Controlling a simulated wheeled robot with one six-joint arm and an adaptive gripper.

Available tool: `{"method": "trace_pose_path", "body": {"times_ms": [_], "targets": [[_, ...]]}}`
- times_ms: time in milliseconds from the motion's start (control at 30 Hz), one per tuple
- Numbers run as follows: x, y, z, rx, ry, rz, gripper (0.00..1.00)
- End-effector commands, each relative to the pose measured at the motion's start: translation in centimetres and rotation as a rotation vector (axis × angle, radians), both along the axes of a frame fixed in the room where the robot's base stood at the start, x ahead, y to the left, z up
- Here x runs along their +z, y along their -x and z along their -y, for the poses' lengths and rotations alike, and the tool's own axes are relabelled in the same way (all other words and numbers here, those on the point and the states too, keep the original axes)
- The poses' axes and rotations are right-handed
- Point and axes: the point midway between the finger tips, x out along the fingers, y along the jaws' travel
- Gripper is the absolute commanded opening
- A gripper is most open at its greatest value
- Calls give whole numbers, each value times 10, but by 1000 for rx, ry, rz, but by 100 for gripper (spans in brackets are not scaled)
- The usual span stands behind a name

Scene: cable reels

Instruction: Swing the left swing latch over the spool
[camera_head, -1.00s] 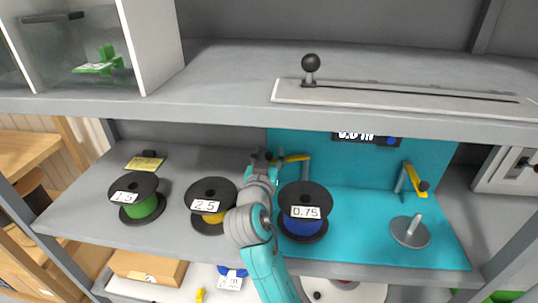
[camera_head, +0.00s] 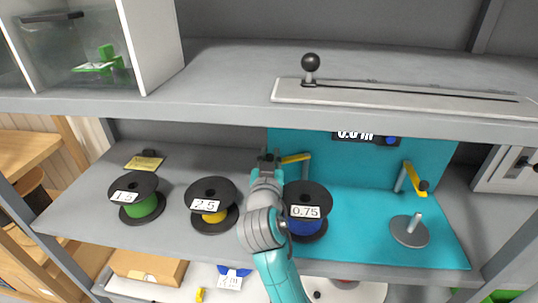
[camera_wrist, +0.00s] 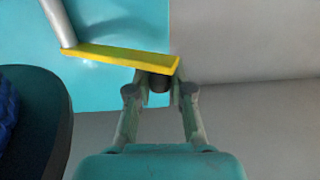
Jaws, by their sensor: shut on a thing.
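The left swing latch is a yellow bar (camera_head: 295,158) on a grey post (camera_head: 306,168) behind the blue spool marked 0.75 (camera_head: 305,225). The bar points left from the post, away from over the spool. My gripper (camera_head: 268,158) is at the bar's free left end. In the wrist view the yellow bar (camera_wrist: 112,56) runs from the post (camera_wrist: 58,22) to my fingertips (camera_wrist: 159,84), which are shut around the dark knob under its end. The spool's dark flange (camera_wrist: 40,115) shows at the left of the wrist view. My arm covers a little of the spool's left side.
A second yellow latch (camera_head: 414,180) and an empty spindle on a round base (camera_head: 410,230) stand at right on the teal board (camera_head: 360,245). A yellow spool marked 2.5 (camera_head: 210,205) and a green spool marked 1.5 (camera_head: 139,198) stand to the left. A shelf (camera_head: 220,75) runs above.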

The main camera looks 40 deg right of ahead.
Motion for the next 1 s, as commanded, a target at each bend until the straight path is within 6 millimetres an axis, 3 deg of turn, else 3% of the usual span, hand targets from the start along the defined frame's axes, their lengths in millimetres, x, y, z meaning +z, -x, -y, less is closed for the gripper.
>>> {"method": "trace_pose_path", "body": {"times_ms": [400,433,533,1000], "targets": [[-1,4,-2,35,1,-1,0],[-1,4,-2,35,1,-1,23],[0,4,-2,35,1,-1,46],[-1,14,-11,37,2,-1,46]]}}
